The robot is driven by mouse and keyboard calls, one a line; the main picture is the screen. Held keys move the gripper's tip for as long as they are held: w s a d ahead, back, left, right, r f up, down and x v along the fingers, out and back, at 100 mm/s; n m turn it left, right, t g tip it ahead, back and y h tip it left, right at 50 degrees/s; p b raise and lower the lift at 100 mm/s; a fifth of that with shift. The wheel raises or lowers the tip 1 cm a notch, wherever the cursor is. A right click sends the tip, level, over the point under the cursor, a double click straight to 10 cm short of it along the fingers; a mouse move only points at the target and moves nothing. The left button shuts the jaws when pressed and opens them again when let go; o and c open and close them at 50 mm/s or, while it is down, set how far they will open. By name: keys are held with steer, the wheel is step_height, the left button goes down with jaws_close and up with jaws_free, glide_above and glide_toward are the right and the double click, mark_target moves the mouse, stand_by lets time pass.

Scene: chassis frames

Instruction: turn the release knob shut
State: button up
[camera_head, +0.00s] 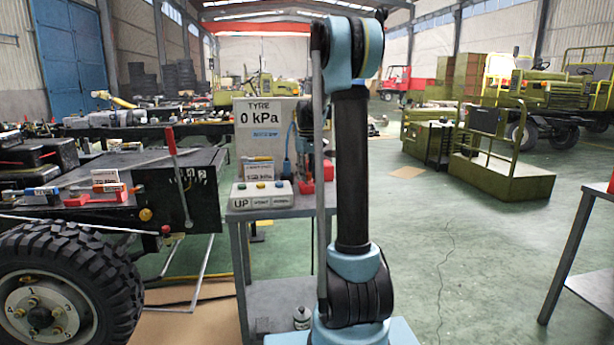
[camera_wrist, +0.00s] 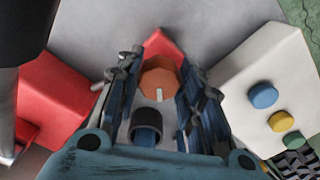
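The release knob (camera_wrist: 158,82) is an orange-brown round knob with a short white mark pointing nearly straight along the picture's vertical. It sits at a red block (camera_wrist: 162,45) in the wrist view. My gripper (camera_wrist: 162,72) points down at it, with its two blue-grey fingers apart, one on each side of the knob. I cannot tell whether the fingers touch it. In the head view my gripper (camera_head: 304,150) is partly hidden behind my arm, above the red fixture (camera_head: 307,187) on the grey bench, and the knob cannot be made out.
A white button box (camera_head: 262,194) stands on the bench left of the gripper; its blue, yellow and green buttons show in the wrist view (camera_wrist: 270,95). Another red body (camera_wrist: 55,98) lies opposite. A sign (camera_head: 265,120) reads "TYRE 0 kPa". A wheeled chassis (camera_head: 150,190) stands left.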

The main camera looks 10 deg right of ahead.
steer(key=shift+m, duration=0.3)
steer(key=m, duration=0.3)
steer(key=shift+m, duration=0.3)
steer(key=shift+a+m, duration=0.15)
steer(key=shift+m, duration=2.15)
steer(key=o, duration=1.1)
steer(key=shift+c, duration=0.2)
step_height(320, 180, up, 12)
